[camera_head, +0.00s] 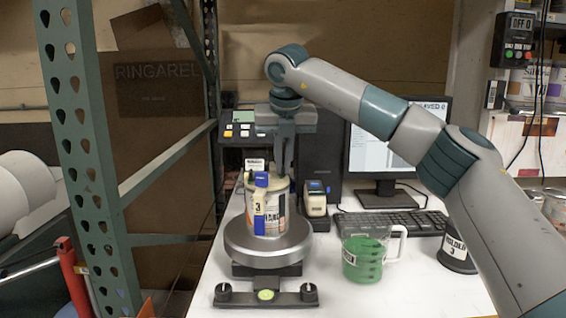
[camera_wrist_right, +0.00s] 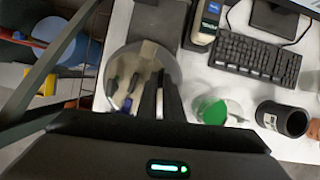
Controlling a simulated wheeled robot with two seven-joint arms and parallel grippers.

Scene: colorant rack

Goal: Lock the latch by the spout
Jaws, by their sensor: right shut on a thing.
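The paint can (camera_head: 272,222) stands upright on the round metal scale plate (camera_head: 262,253). Its front bears a yellow tag marked 3, and a blue part (camera_head: 261,180) sits at the top front. My right gripper (camera_head: 283,170) points straight down onto the can's lid, behind the blue part and a little to the right. Its fingers are shut on a small part of the lid at its far right side. In the wrist view the dark fingers (camera_wrist_right: 160,108) reach over the can's top. The gripped latch and the spout are largely hidden by the fingers. My left gripper is not in view.
A green-filled measuring jug (camera_head: 363,259) and a black container (camera_head: 459,251) stand right of the scale. The keyboard (camera_head: 392,224) and monitor stand farther back. A green perforated post (camera_head: 90,150) rises at the left.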

